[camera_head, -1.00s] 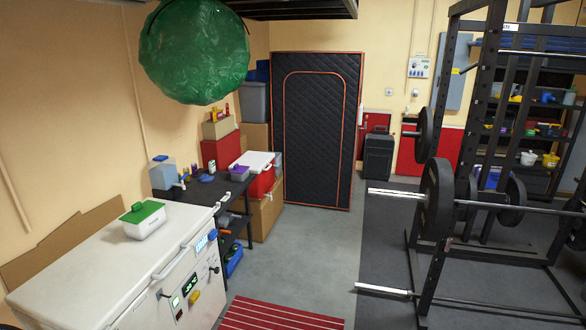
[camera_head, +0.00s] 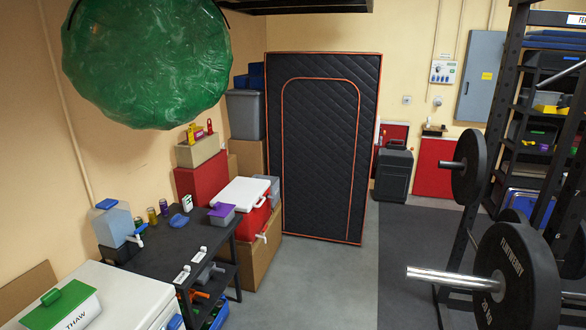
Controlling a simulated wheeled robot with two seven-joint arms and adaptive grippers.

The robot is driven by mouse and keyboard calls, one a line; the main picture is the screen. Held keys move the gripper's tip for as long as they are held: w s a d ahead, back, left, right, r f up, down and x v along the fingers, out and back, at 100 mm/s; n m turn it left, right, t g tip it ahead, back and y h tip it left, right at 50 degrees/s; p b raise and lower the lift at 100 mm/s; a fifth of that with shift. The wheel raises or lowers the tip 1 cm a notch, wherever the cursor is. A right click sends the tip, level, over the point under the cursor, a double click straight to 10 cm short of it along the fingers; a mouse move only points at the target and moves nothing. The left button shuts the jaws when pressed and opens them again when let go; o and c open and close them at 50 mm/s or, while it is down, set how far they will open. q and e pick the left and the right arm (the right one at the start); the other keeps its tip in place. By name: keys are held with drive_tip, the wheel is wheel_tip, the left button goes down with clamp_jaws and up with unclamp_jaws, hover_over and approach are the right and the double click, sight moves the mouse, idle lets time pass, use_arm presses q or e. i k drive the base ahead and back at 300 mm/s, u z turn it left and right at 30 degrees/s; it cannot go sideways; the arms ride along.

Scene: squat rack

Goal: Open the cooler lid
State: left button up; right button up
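A red cooler (camera_head: 255,221) with a white lid (camera_head: 244,193) sits on a cardboard box (camera_head: 262,250) beyond the black table, left of the picture's middle. Its lid looks shut. A small tap or spout shows on its front. A purple-lidded tub (camera_head: 222,214) on the table stands just in front of it and overlaps its left side in the picture. Neither of my grippers is in view.
A white chest freezer (camera_head: 135,290) with a green-lidded box (camera_head: 72,312) on top fills the lower left. The black table (camera_head: 150,255) stands beyond it. A squat rack with a weight plate (camera_head: 515,275) is at right. Grey floor (camera_head: 315,290) between is clear.

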sight(244, 192)
drive_tip(key=i, duration=3.7)
drive_tip(key=u, duration=1.3)
